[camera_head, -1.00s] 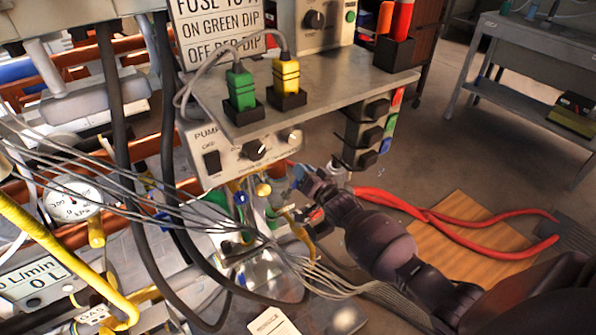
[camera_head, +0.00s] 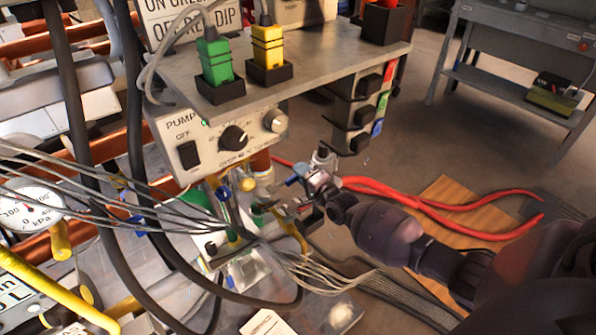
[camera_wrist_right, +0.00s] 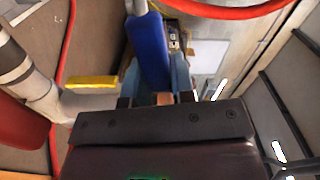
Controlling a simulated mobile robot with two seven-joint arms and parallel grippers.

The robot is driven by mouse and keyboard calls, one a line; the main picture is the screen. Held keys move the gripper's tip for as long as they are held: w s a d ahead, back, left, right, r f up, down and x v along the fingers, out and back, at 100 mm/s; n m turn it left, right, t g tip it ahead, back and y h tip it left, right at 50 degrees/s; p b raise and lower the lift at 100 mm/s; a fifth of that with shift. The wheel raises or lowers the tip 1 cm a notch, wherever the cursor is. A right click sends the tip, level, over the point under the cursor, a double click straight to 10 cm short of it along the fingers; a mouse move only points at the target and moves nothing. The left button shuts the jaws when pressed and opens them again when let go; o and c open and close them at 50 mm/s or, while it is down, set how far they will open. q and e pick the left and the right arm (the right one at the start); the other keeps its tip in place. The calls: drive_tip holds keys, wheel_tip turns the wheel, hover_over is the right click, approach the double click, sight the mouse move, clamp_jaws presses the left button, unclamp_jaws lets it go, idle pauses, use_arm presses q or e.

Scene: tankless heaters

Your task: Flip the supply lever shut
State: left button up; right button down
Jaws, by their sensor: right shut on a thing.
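A blue lever handle (camera_wrist_right: 150,48), which I take to be the supply lever, stands between my right gripper's fingers in the right wrist view. My right gripper (camera_wrist_right: 157,84) is shut on it. In the head view my right gripper (camera_head: 300,199) is low, below and right of the pump box, among pipes and fittings. A small blue part (camera_head: 292,181) shows beside it there. The lever's pivot and exact angle are hidden. My left gripper is not in view.
The pump box (camera_head: 225,140) hangs under a grey shelf (camera_head: 305,80) above my right gripper. Grey cables (camera_head: 150,205) and black hoses cross to the left. Red hoses (camera_head: 430,207) run over a wooden board at right. A yellow handle (camera_wrist_right: 92,82) is left of the blue one.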

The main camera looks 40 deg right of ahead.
drive_tip(key=shift+f+m, duration=0.3)
drive_tip(key=shift+f, duration=0.1)
drive_tip(key=c, duration=1)
unclamp_jaws()
drive_tip(key=shift+r, duration=0.1)
drive_tip(key=shift+o, duration=0.2)
drive_tip(key=s+p, duration=0.2)
drive_tip(key=s, duration=0.9)
drive_tip(key=shift+d, duration=0.2)
